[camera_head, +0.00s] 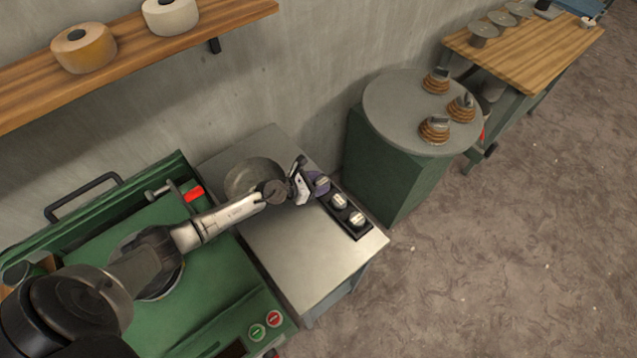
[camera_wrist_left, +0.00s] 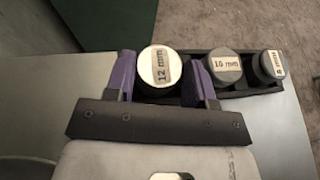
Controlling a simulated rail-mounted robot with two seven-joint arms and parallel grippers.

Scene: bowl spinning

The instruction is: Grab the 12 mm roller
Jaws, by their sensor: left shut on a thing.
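The 12 mm roller (camera_wrist_left: 159,66) has a pale round top with its label readable in the left wrist view. My left gripper (camera_wrist_left: 160,82) is shut on it, with one purple finger on each side. In the head view the left gripper (camera_head: 318,184) is at the far end of the black roller holder (camera_head: 350,228). The 12 mm roller is mostly hidden there by the fingers. It appears to be at its place in the holder; I cannot tell whether it is lifted. My right gripper is not in view.
Two other rollers, one marked 10 mm (camera_wrist_left: 225,64) and a smaller one (camera_wrist_left: 271,66), stand beside it in the holder. A metal bowl (camera_head: 247,173) lies on the grey metal table (camera_head: 300,255). A round-topped green stand (camera_head: 390,100) is behind to the right.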

